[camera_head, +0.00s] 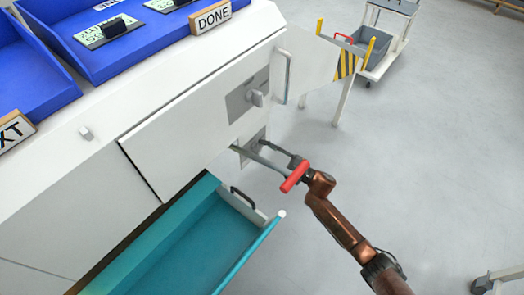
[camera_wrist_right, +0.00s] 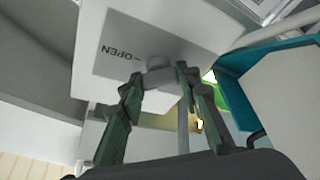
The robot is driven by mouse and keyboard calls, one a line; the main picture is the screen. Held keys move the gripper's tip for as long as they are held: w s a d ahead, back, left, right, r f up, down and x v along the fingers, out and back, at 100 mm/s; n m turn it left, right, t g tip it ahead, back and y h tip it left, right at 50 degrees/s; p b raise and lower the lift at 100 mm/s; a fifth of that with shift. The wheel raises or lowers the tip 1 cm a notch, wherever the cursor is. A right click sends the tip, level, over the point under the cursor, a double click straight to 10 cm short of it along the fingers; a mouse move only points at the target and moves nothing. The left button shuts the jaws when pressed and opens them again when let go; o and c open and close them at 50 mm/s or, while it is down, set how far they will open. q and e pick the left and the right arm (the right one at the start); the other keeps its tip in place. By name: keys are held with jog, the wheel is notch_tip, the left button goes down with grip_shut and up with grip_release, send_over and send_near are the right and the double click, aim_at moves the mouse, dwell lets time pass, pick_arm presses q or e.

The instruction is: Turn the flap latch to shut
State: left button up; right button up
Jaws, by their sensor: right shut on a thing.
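In the right wrist view the flap latch (camera_wrist_right: 158,65) is a small grey knob on a grey plate (camera_wrist_right: 120,48) marked OPEN. The fingers of my right gripper (camera_wrist_right: 160,88) stand on both sides of the knob and are shut on it. In the head view my right gripper (camera_head: 276,149) reaches in from the lower right, low by the cabinet's right end. The fingers and arm partly hide the latch there, and its exact turn is hard to tell. My left gripper is not in view.
A teal drawer (camera_head: 215,240) stands open below. A red bar (camera_head: 293,177) shows close to my right wrist. A trolley (camera_head: 384,48) stands behind; the right floor is mostly clear.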

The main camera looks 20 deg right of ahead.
pick_arm(q)
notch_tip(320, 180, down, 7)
jog(key=p, duration=0.2)
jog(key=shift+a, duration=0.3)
pick_arm(e)
jog(key=shift+d+r+n+g+h, duration=0.1)
jog(key=shift+n+g, duration=0.65)
jog(key=shift+n, duration=1.05)
jog(key=shift+r+n+g+h, duration=0.1)
jog(key=shift+n+g, duration=0.6)
jog(key=shift+n, duration=1.1)
jog(key=shift+d+n+g+h, duration=0.1)
jog(key=shift+n+g, duration=0.65)
jog(key=shift+n, duration=1.05)
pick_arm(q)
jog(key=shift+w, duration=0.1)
pick_arm(e)
jog(key=o, duration=1.2)
jog(key=shift+c, duration=0.2)
jog(key=v, duration=1.1)
jog(key=shift+s+d, duration=0.3)
